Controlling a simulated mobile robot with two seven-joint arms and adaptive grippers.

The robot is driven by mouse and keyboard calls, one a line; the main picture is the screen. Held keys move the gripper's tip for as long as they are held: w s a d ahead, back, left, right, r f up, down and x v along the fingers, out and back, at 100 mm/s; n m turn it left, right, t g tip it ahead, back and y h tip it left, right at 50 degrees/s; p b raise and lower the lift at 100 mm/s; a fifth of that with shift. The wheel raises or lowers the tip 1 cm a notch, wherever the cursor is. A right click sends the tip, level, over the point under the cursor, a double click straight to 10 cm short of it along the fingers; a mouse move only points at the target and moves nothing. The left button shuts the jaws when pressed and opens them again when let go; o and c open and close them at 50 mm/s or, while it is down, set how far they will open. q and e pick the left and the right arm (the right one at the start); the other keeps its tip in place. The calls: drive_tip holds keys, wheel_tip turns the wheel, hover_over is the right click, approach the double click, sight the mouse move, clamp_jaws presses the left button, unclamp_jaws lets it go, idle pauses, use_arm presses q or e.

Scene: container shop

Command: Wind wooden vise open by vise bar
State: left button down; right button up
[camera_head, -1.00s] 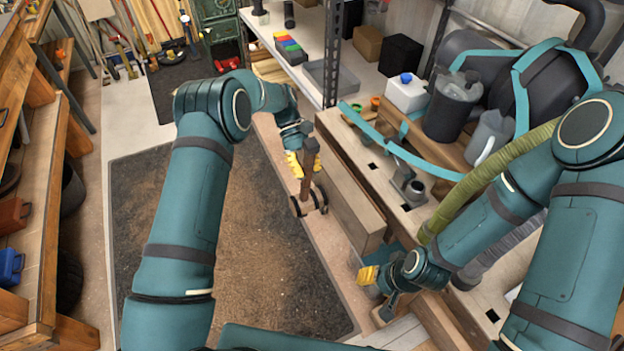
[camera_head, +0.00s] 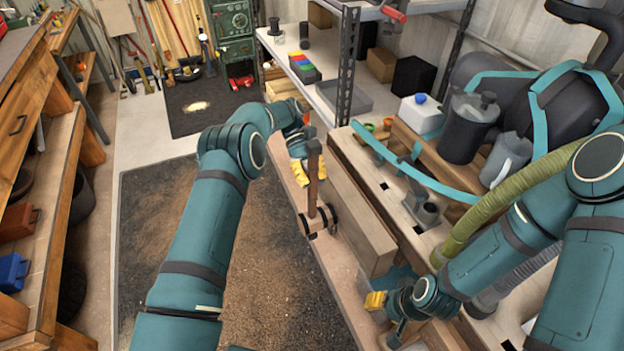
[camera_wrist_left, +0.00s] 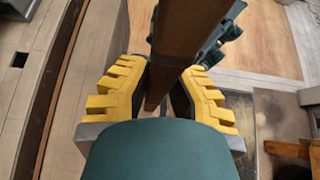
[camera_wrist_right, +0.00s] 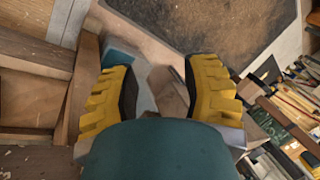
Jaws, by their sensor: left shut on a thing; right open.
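The wooden vise (camera_head: 355,222) is the long block along the front of the workbench, its face to the mat. The brown vise bar (camera_head: 314,172) stands roughly upright before it, with a wooden hub and dark rings at its lower end. My left gripper (camera_head: 300,173) is at the bar's upper part. In the left wrist view, the bar (camera_wrist_left: 182,40) passes between the yellow fingers, and the gripper (camera_wrist_left: 160,90) is shut on it. My right gripper (camera_head: 376,301) is open and empty by the near end of the bench; the right wrist view shows its fingers (camera_wrist_right: 160,90) apart.
The workbench (camera_head: 400,215) carries a dark grey canister (camera_head: 468,128), a white jug (camera_head: 420,113) and a grey metal fixture (camera_head: 425,210). A shelf with a dark post (camera_head: 347,60) stands behind. The dark mat (camera_head: 260,275) leaves open floor left of the vise.

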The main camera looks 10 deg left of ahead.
drive_tip(key=c, duration=0.4)
drive_tip(key=shift+w+r+m, duration=0.25)
drive_tip(key=shift+w+m, duration=0.05)
drive_tip(key=shift+w, duration=0.05)
clamp_jaws()
drive_tip(key=w+a+r+m+t+h, duration=0.1)
drive_tip(key=w+a+r+m+t, duration=0.25)
drive_tip(key=w+r+m, duration=0.8)
drive_tip(key=a+r+m+t+y, duration=0.1)
drive_tip(key=a+r+m, duration=0.2)
drive_tip(key=r+m, duration=0.3)
drive_tip(key=s+a+r+m+t+y, duration=0.1)
drive_tip(key=a+r+m, duration=0.3)
drive_tip(key=r, duration=0.4)
drive_tip(key=a+r+m+t+y, duration=0.1)
drive_tip(key=a+r+m, duration=0.2)
drive_tip(key=r+m, duration=0.3)
approach(313, 157)
drive_tip(key=shift+n, duration=0.45)
drive_tip(key=shift+x, duration=3.2)
